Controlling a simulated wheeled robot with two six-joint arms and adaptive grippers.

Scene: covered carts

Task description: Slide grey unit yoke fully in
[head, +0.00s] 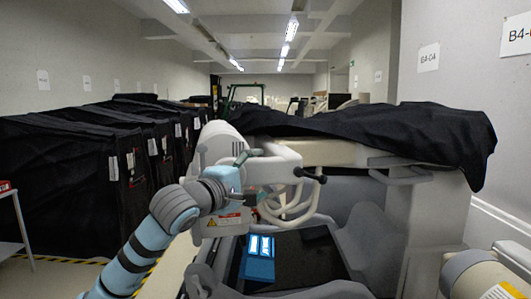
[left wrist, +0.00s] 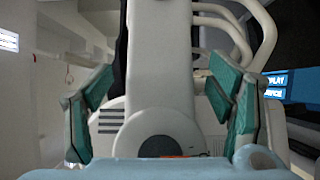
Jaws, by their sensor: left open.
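The grey unit (head: 222,143) stands in the middle of the head view, a pale rounded housing with vent slots. Its yoke (head: 278,160) reaches out to the right, with a black-knobbed handle and looped pale hoses below. My left gripper (head: 246,172) is at the yoke, on its near side. In the left wrist view, the teal fingers of my left gripper (left wrist: 160,88) are spread, one on each side of the pale yoke beam (left wrist: 158,50). Gaps seem to show beside the beam; contact is unclear. The far ends of the yoke are hidden. My right gripper is not seen.
Black-covered carts (head: 70,165) line the left side. A black cover (head: 390,130) lies over a bulky pale machine on the right. A lit blue screen (head: 258,262) sits low in front. A wall (head: 450,75) bounds the right; the aisle behind is partly visible.

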